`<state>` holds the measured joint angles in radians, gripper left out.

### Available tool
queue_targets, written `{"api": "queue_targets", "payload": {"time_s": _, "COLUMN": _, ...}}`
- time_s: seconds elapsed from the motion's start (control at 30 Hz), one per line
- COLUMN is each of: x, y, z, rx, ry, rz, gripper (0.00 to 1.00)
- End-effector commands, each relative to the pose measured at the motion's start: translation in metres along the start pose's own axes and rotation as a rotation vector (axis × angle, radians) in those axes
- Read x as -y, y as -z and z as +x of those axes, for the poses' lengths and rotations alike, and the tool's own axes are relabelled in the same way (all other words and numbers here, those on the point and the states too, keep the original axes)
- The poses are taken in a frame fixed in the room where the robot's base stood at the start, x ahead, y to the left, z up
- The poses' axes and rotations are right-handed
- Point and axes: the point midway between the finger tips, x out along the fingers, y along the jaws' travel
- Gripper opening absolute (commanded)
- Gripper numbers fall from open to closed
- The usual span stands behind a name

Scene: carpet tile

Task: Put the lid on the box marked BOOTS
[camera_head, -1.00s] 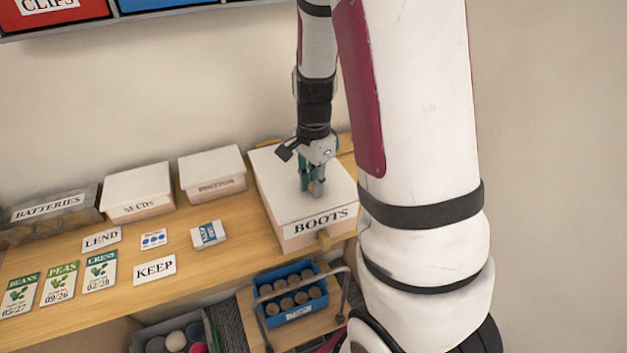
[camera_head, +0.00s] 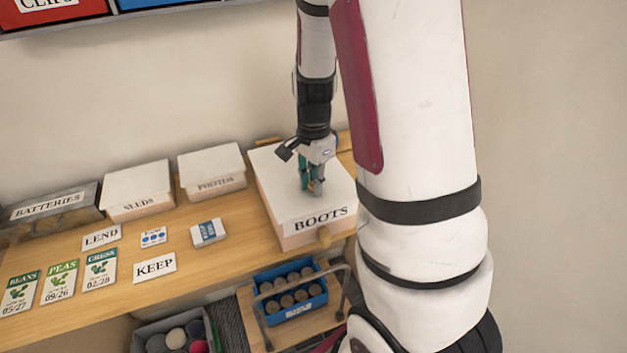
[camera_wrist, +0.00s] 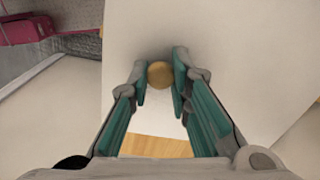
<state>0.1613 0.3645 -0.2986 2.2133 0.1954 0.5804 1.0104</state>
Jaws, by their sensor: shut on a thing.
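The box marked BOOTS (camera_head: 312,232) stands at the right end of the wooden shelf, its label facing front. A white lid (camera_head: 272,181) lies over its top and looks level in the head view; whether it is fully seated I cannot tell. My gripper (camera_head: 312,190) points straight down over the middle of the lid. In the wrist view, my gripper (camera_wrist: 160,75) has its green-padded fingers on both sides of the round tan knob (camera_wrist: 160,73), shut on it. The white lid (camera_wrist: 230,60) fills most of that view.
Cards lie along the shelf (camera_head: 225,258). A blue crate of round items (camera_head: 290,292) sits lower, in front. The wall is close behind.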

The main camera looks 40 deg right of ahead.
Motion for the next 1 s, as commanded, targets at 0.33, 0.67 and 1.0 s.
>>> {"api": "queue_targets", "payload": {"time_s": 0.33, "x": 0.000, "y": 0.000, "z": 0.000, "rx": 0.000, "ry": 0.001, "rz": 0.000, "gripper": 0.42}}
{"api": "queue_targets", "payload": {"time_s": 0.67, "x": 0.001, "y": 0.000, "z": -0.011, "rx": -0.001, "ry": 0.004, "rz": -0.002, "gripper": 0.42}}
{"api": "queue_targets", "payload": {"time_s": 1.0, "x": 0.002, "y": 0.000, "z": -0.076, "rx": -0.001, "ry": 0.007, "rz": -0.002, "gripper": 0.42}}
